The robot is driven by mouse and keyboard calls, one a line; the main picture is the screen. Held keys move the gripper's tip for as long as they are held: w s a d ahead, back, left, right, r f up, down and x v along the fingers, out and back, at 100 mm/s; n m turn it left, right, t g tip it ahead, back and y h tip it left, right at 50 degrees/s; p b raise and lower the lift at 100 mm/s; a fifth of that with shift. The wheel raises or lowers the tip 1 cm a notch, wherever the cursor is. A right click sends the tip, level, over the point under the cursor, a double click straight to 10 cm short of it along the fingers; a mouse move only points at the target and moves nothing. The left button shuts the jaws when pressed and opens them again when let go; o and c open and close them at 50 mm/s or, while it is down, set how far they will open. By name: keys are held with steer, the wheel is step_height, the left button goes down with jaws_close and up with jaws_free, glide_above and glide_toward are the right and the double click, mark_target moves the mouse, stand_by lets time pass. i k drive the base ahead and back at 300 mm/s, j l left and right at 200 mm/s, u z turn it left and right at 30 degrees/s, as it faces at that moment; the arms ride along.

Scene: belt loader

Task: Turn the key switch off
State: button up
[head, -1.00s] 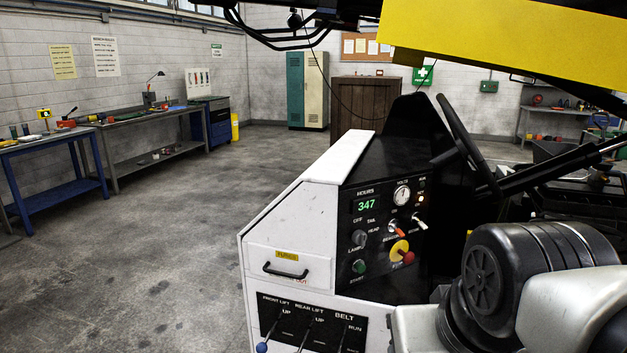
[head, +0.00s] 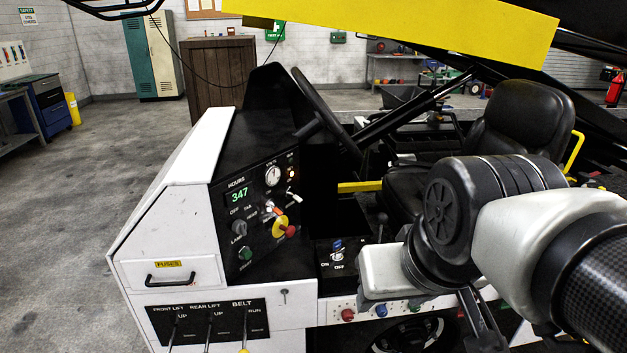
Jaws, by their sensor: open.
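A small switch (head: 338,256) with a blue part above it and ON and OFF labels sits on a black box right of the main console. It looks like the key switch, but its setting is too small to read. A keyhole (head: 284,296) shows on the white panel left of it. My arm crosses the right side of the head view, its pale end section just right of the switch.
The black console (head: 262,215) carries an hour display reading 347, a gauge, toggles and a red knob on yellow (head: 290,231). A steering wheel (head: 325,110) and seat (head: 520,120) stand behind. Lift levers (head: 210,325) are in front. The floor (head: 75,210) at left is clear.

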mark_target(338, 256)
steer(key=k+l, duration=0.2)
steer(key=i, duration=1.15)
steer(key=j+u, duration=0.05)
steer(key=j, duration=0.05)
